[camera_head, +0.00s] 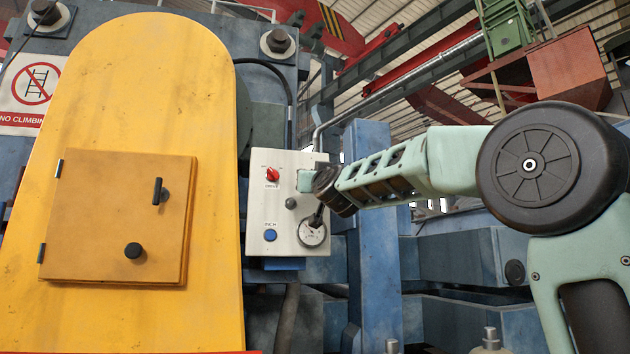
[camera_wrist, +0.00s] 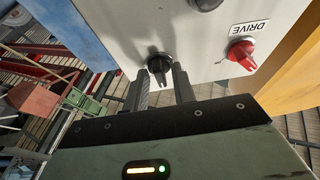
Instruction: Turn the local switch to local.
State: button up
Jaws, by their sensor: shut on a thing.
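In the wrist view a small black rotary switch (camera_wrist: 158,63) sits on the pale control panel (camera_wrist: 120,22), between my two dark fingers. My gripper (camera_wrist: 161,76) is shut on this switch, with one finger on each side. The switch's grip ridge points roughly down in this view, toward my palm. No label for it is readable. In the head view the white control box (camera_head: 259,210) stands right of the yellow cover. My gripper (camera_head: 306,181) is at its upper right and hides the switch there.
A red DRIVE switch (camera_head: 272,175) is beside it on the box; it also shows in the wrist view (camera_wrist: 240,52). A blue button (camera_head: 270,235) and a round dial (camera_head: 312,236) are lower. A yellow cover (camera_head: 150,80) stands at left, a blue post (camera_head: 372,270) at right.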

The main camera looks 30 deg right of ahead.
jog(key=shift+a+r+m+g+h+p, duration=0.1)
jog(key=shift+m+g+h+p, duration=0.7)
jog(key=shift+m, duration=1.35)
jog(key=shift+a+r+m+g+h+p, duration=0.1)
jog(key=shift+m+g+h+p, duration=0.65)
jog(key=shift+m, duration=1.45)
jog(key=shift+m+g+h+p, duration=0.55)
jog(key=shift+m+h+p, duration=0.35)
jog(key=shift+m, duration=1.25)
jog(key=shift+h, duration=0.25)
jog(key=o, duration=0.6)
jog(key=shift+o, duration=0.2)
jog(key=shift+w, duration=0.1)
